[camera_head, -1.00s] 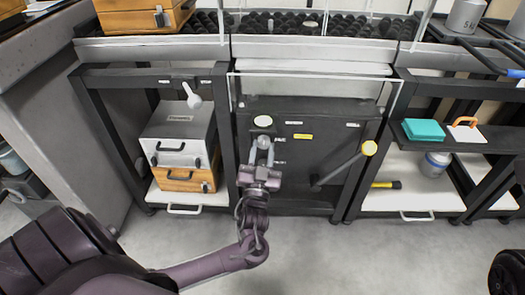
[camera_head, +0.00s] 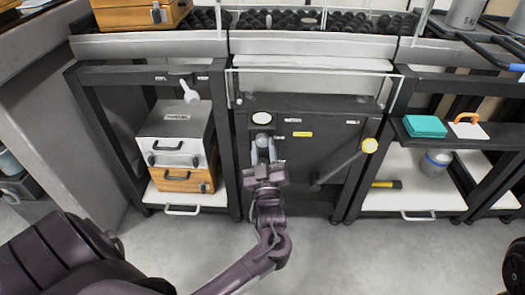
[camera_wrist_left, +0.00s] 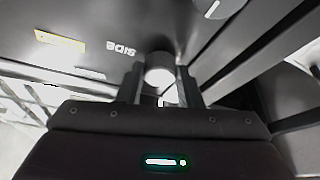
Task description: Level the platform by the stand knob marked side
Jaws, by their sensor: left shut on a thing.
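A dark stand (camera_head: 330,150) stands in the middle of the head view, with small labels on its front. My left gripper (camera_head: 263,150) is against its left part, below a round white-topped knob (camera_head: 262,118). In the left wrist view, my left gripper (camera_wrist_left: 163,90) is shut on a round pale-faced knob (camera_wrist_left: 160,74). The label SIDE (camera_wrist_left: 121,47) appears upside down beside this knob. Another dial knob (camera_wrist_left: 220,5) is at the top edge. A pale slab (camera_head: 312,63) lies above the stand; I cannot tell its tilt. My right gripper is not in view.
Grey and orange cases (camera_head: 176,135) are stacked on the left shelf. A teal block (camera_head: 425,126) lies on the right shelf. The floor in front is clear.

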